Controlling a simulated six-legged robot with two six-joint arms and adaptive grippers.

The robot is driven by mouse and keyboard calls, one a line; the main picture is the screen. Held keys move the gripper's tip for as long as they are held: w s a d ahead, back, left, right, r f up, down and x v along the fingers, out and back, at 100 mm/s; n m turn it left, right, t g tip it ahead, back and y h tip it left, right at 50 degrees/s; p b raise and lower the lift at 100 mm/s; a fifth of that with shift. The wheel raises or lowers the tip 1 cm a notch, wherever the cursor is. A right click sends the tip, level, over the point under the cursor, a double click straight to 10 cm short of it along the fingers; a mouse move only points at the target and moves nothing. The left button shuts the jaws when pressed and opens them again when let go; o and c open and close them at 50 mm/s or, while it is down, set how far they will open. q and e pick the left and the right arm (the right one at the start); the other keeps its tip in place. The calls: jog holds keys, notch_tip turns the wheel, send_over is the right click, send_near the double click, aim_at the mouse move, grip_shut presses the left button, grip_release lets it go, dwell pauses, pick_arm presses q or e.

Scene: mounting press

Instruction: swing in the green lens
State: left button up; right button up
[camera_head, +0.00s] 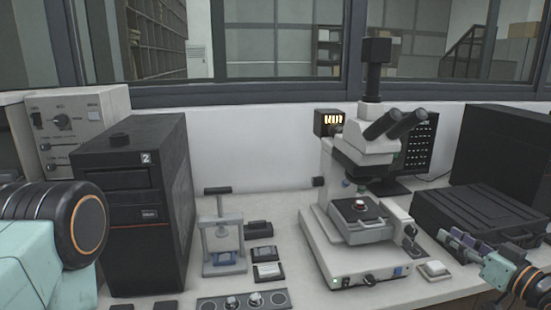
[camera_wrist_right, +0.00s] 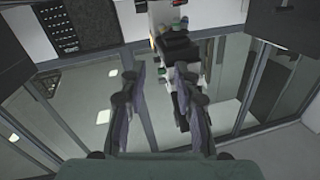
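The white microscope (camera_head: 352,157) with black eyepieces stands right of centre on the bench. Its lenses, under the head, are too small and shaded in the head view to pick out the green one. In the right wrist view the microscope (camera_wrist_right: 172,45) appears upside down beyond the fingers, with small coloured spots; a greenish one (camera_wrist_right: 184,21) may be the green lens. My right gripper (camera_head: 477,243) is right of the microscope, apart from it, over the bench's right side. Its fingers (camera_wrist_right: 158,82) are spread with nothing between them. My left arm shows at the left edge; its gripper is out of frame.
A black case (camera_head: 470,215) lies right of the microscope, by my right gripper. A black computer tower (camera_head: 130,215) and a hand press (camera_head: 222,240) stand left.

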jog(key=s+a+f+m+g+h+b, duration=0.1)
jog(key=s+a+f+m+g+b, duration=0.2)
jog(key=f, duration=0.4)
jog(key=s+a+f+g+h, duration=0.1)
jog(key=s+a+f+g, duration=0.15)
jog(key=a+f, duration=0.4)
jog(key=s+a+f+m+g+h+b, duration=0.1)
jog(key=s+a+f+m+g+b, duration=0.2)
jog(key=f, duration=0.4)
jog(key=s+a+f+n+g+h+b, duration=0.1)
jog(key=s+a+f+g+b, duration=0.1)
jog(key=s+f, duration=0.4)
jog(key=s+a+f+n+g+b, duration=0.1)
jog(key=s+a+f+g+b, duration=0.1)
jog(key=s+f, duration=0.5)
jog(key=s+a+f+n+g+h+b, duration=0.1)
jog(key=s+f+g, duration=0.3)
jog(key=s, duration=1.2)
notch_tip(320, 180, down, 3)
jog(key=shift+a+f+n+h+b, duration=0.2)
jog(key=shift+a+n+h+b, duration=0.1)
jog(key=shift+a+b, duration=0.5)
